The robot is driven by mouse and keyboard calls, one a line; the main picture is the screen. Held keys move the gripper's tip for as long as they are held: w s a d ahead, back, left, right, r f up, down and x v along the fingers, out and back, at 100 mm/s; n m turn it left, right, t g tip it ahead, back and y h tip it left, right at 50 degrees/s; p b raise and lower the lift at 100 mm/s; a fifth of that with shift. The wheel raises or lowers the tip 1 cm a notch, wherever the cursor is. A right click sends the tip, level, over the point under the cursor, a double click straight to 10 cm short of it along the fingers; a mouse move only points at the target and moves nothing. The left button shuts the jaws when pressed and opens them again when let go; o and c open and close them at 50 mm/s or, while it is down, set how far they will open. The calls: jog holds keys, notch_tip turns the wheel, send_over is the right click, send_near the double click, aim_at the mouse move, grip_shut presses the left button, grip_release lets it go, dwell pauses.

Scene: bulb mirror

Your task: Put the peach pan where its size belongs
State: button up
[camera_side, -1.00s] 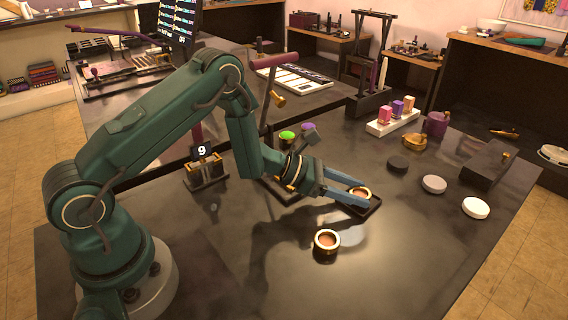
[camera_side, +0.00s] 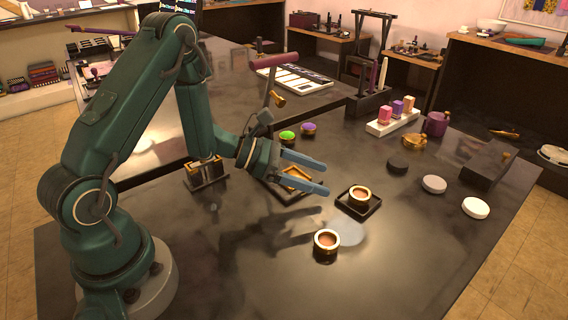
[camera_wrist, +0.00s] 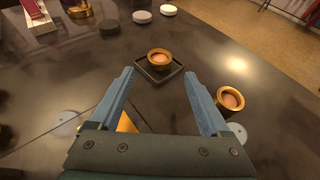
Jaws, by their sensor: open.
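Two round gold-rimmed pans with peach-brown insides are in view; I cannot tell for sure which one is the peach pan. One pan (camera_side: 360,194) sits in a small black square tray (camera_side: 345,208); the pan (camera_wrist: 160,60) and tray (camera_wrist: 145,74) show ahead of the fingers in the wrist view. The other pan (camera_side: 326,243) stands on the bare table nearer the side camera, and right of the fingers in the wrist view (camera_wrist: 230,100). My gripper (camera_side: 324,175) is open and empty, above the table and left of the tray. It also shows in the wrist view (camera_wrist: 158,88).
A second black tray with a gold square piece (camera_side: 298,178) lies below my gripper. Green (camera_side: 287,136) and purple (camera_side: 308,128) topped pots stand behind. Dark (camera_side: 398,166) and white (camera_side: 434,184) discs lie to the right. The front right table is clear.

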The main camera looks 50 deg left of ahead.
jog(key=v, duration=0.2)
jog(key=shift+s+a+r, duration=0.15)
jog(key=shift+s+a, duration=0.05)
jog(key=shift+s+d+r, duration=0.1)
jog(key=shift+d+r, duration=0.05)
jog(key=shift+r, duration=0.05)
jog(key=s+d+r+m+g+h, duration=0.1)
jog(key=s+d+r+m+g, duration=0.75)
jog(key=s+d+m, duration=0.55)
jog(key=s+a+r+m+t+y, duration=0.1)
jog(key=s+a+m+t+y, duration=0.2)
jog(key=a+m+y, duration=0.6)
jog(key=s+a+m, duration=0.1)
jog(key=a+m, duration=0.1)
jog(key=m, duration=0.2)
jog(key=shift+s+a+r+m+t+y, duration=0.2)
jog(key=shift+s+r+m+t+y, duration=0.15)
jog(key=shift+s+m+y, duration=0.05)
